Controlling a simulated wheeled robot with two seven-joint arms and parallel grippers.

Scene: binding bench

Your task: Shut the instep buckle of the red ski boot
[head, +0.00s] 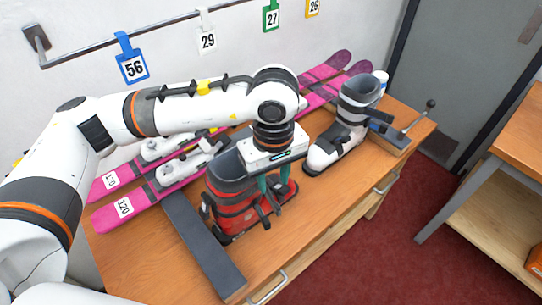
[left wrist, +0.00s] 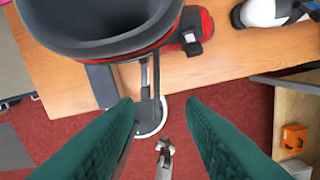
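The red ski boot (head: 238,218), with a dark grey cuff, stands upright on the bench, its toe toward the right. Dark buckles and straps (head: 268,207) run along its near side; which one is the instep buckle, and how far it stands open, I cannot tell. My left gripper (head: 275,188) is over the boot's front side, its teal fingers pointing down. In the left wrist view the fingers (left wrist: 163,108) are apart with nothing clearly gripped between them. The boot's cuff (left wrist: 100,45) and a dark buckle on red shell (left wrist: 192,40) show beyond the fingertips. My right gripper is out of view.
A grey and white boot (head: 345,125) stands to the right, near a dark clamp block with a lever (head: 415,120). Pink skis (head: 150,195) lie behind. A dark bar (head: 200,240) lies left of the red boot. The bench front (head: 320,225) is clear.

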